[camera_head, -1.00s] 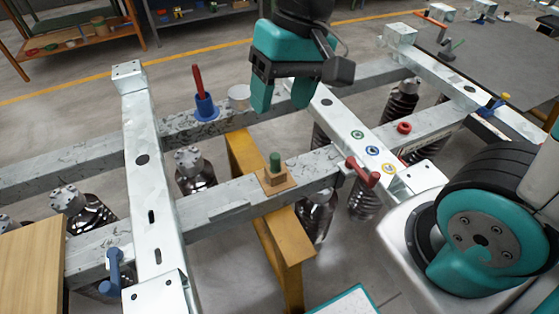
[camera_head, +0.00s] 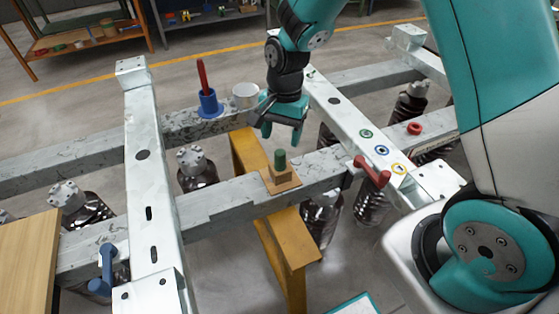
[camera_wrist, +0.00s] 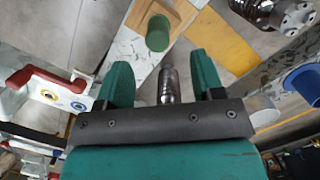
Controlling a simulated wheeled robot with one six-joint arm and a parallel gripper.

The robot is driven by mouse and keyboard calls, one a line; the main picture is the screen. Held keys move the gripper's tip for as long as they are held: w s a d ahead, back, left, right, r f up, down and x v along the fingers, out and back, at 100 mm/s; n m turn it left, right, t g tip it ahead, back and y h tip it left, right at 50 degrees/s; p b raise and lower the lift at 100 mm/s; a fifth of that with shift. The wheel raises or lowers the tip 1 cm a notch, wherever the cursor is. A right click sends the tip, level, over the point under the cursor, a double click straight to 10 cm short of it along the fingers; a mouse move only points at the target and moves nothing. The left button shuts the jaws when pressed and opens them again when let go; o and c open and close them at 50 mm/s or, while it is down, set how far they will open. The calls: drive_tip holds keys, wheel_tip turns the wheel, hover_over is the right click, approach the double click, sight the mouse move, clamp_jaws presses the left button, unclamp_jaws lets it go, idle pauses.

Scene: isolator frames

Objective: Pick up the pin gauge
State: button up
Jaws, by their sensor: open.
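The pin gauge appears to be the green-topped cylinder (camera_head: 280,160) standing upright in a small wooden block (camera_head: 282,181) on the front grey beam. In the wrist view the green cylinder (camera_wrist: 158,33) rises from the wooden block (camera_wrist: 146,14) beyond the fingertips, near the middle. My gripper (camera_head: 282,131) is above and slightly behind it in the head view, pointing down. Its two green fingers (camera_wrist: 161,72) are apart, with no object gripped. A shiny metal cylinder (camera_wrist: 170,85) shows in the gap between them, seemingly farther below.
A blue cup (camera_head: 209,104) with a red-handled tool (camera_head: 202,75) and a white cup (camera_head: 245,95) stand on the rear beam. A red clamp handle (camera_head: 372,171) lies right of the block. Colored rings mark the right cross-beam (camera_head: 350,120). A yellow beam (camera_head: 280,240) passes below.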

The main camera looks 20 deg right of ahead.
drive_tip(key=shift+s+a+f, duration=0.15)
drive_tip(key=shift+s+f, duration=0.05)
drive_tip(key=shift+f, duration=0.95)
drive_tip(key=shift+s+a+f, duration=0.2)
drive_tip(key=shift+s+f, duration=0.05)
drive_tip(key=shift+f, duration=0.95)
drive_tip(key=shift+s+a+f, duration=0.15)
drive_tip(key=shift+s+f, duration=0.05)
drive_tip(key=shift+f, duration=0.95)
drive_tip(key=c, duration=1)
drive_tip(key=shift+r, duration=0.1)
wheel_tip(320, 180, up, 20)
drive_tip(key=shift+f+p, duration=0.1)
drive_tip(key=shift+p, duration=0.5)
wheel_tip(320, 180, up, 5)
drive_tip(key=p, duration=0.5)
hover_over(280, 152)
drive_tip(key=shift+s+a, duration=0.1)
